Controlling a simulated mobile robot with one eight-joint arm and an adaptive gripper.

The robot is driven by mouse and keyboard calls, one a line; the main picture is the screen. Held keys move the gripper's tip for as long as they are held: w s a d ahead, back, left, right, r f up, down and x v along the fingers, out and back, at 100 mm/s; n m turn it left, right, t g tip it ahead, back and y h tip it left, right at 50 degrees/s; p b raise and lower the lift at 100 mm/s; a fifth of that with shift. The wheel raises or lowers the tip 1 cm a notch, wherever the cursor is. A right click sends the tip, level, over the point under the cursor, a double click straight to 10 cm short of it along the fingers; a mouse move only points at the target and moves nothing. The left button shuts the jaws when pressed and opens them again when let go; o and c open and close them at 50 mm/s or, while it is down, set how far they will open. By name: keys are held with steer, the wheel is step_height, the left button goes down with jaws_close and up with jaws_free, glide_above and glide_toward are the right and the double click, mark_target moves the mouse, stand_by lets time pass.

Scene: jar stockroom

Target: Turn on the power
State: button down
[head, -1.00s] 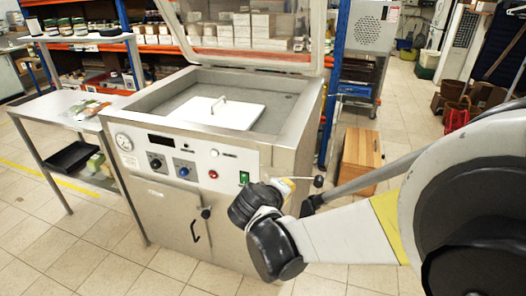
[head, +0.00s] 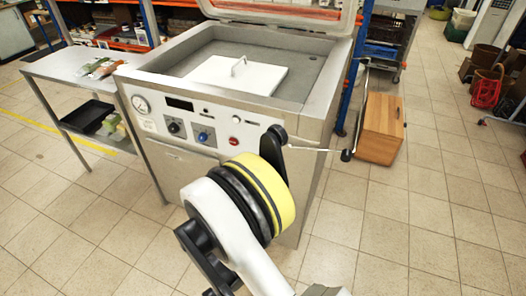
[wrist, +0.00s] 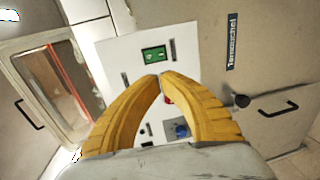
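The machine is a steel chamber unit with an open lid and a white front panel (head: 155,122). In the wrist view the green power switch (wrist: 154,54) sits on the white panel, just beyond my fingertips. My gripper (wrist: 162,75) has two yellow fingers whose tips meet or nearly meet, with nothing seen between them. The tips appear just below the switch in the picture; I cannot tell whether they touch the panel. A red button (wrist: 168,98) is partly hidden by the right finger. In the head view my arm hides the switch and my fingers.
The panel also has a blue knob (head: 204,137), a black knob (head: 174,127) and a gauge (head: 141,104). A steel side table (head: 75,70) stands at the left. A wooden cabinet (head: 380,130) stands at the right. The floor in front is clear.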

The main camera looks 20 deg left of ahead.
mark_target(266, 147)
steer(key=shift+w, duration=0.1)
steer(key=w+d+f+b, duration=0.1)
steer(key=w+b, duration=0.3)
steer(key=w, duration=0.9)
steer(key=shift+w+f, duration=0.35)
steer(key=shift+f, duration=0.1)
